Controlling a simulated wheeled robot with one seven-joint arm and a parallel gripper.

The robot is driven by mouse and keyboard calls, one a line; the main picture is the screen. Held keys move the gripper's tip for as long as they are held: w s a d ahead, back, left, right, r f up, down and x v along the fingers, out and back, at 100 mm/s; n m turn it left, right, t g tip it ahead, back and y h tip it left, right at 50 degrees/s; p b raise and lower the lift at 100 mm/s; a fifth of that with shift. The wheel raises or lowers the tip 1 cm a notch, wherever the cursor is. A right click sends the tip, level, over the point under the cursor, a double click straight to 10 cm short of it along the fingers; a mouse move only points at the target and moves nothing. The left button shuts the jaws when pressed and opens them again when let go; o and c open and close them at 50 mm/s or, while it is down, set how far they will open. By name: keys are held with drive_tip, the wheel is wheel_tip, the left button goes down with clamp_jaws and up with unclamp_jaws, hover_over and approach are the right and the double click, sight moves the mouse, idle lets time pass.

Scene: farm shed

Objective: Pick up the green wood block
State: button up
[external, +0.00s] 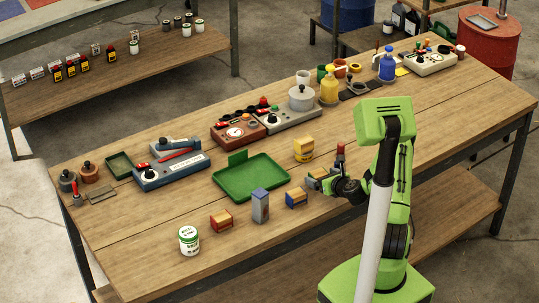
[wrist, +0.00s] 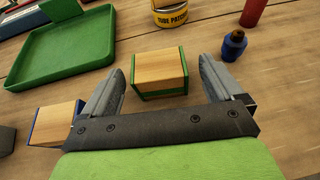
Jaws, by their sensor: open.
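The green wood block (wrist: 160,72) has pale wood faces and green edges. In the wrist view it sits on the table between the two spread fingers of my gripper (wrist: 162,70), with gaps on both sides. My gripper is open and empty. In the external view my gripper (external: 318,182) is low over the table, right of the green tray, and mostly hides the block there. A similar wood block with blue edges (external: 296,197) stands just left of my gripper; it also shows at the left of the wrist view (wrist: 55,122).
The green tray (external: 250,180) lies to the left. A yellow tin (external: 304,150) stands behind the block. A blue bottle (wrist: 234,45) and a red one (wrist: 253,12) stand at the right in the wrist view. A grey-blue box (external: 260,206) and a red block (external: 221,221) stand farther left.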

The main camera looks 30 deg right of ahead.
sight(316, 174)
drive_tip(key=p+x, duration=0.1)
drive_tip(key=x, duration=0.3)
drive_tip(key=shift+w+p, duration=0.25)
drive_tip(key=shift+p, duration=0.1)
drive_tip(key=c, duration=1)
